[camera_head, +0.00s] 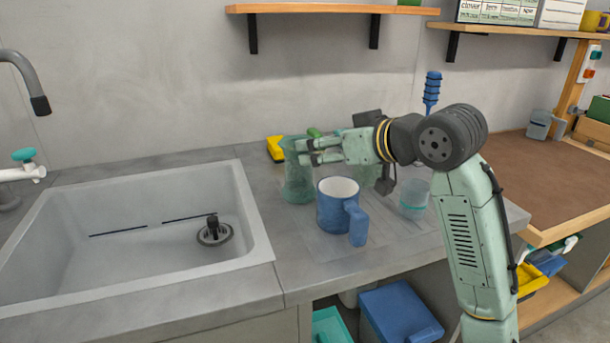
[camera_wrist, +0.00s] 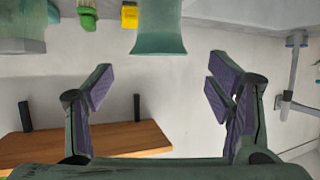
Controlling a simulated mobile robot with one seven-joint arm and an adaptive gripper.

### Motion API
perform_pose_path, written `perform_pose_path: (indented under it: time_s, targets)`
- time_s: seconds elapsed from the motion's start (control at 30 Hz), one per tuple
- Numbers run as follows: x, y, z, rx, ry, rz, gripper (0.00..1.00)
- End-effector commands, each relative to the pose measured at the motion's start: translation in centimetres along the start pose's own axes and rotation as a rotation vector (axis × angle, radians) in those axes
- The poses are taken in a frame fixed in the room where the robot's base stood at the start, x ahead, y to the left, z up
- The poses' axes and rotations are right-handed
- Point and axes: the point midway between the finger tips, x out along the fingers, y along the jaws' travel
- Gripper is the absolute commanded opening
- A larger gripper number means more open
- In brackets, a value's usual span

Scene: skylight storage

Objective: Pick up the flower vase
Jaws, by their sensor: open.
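The flower vase (camera_head: 297,185) is translucent green and stands upright on the grey counter, behind and left of the blue mug. My gripper (camera_head: 306,152) reaches in from the right, with its fingertips at the vase's upper part in the head view. In the wrist view the picture is upside down, and the vase's flared end (camera_wrist: 160,38) shows at the top middle. There my gripper (camera_wrist: 160,88) is open, with bare wall between its fingers. The vase lies beyond the fingertips and is not between them.
The blue mug (camera_head: 337,208) stands just in front of the vase. A clear cup (camera_head: 414,200) is under my arm. A yellow object (camera_head: 275,149) lies behind the vase. The sink (camera_head: 258,225) is to the left. A wall shelf (camera_head: 330,9) hangs above.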

Motion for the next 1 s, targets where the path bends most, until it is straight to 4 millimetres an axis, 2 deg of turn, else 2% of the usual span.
perform_pose_path:
  time_s: [0.2,0.47,0.7,0.83,1.0]
  targets:
    - [3.4,0.0,0.0,0.003,-0.004,-0.002,0.74]
    - [5.7,0.1,-0.1,0.001,-0.002,0.0,0.74]
    - [9.2,0.2,-0.2,0.001,-0.003,-0.001,0.74]
    - [10.2,0.2,-0.1,0.001,-0.002,0.001,0.74]
    - [10.4,0.2,0.0,0.001,0.0,0.0,0.74]
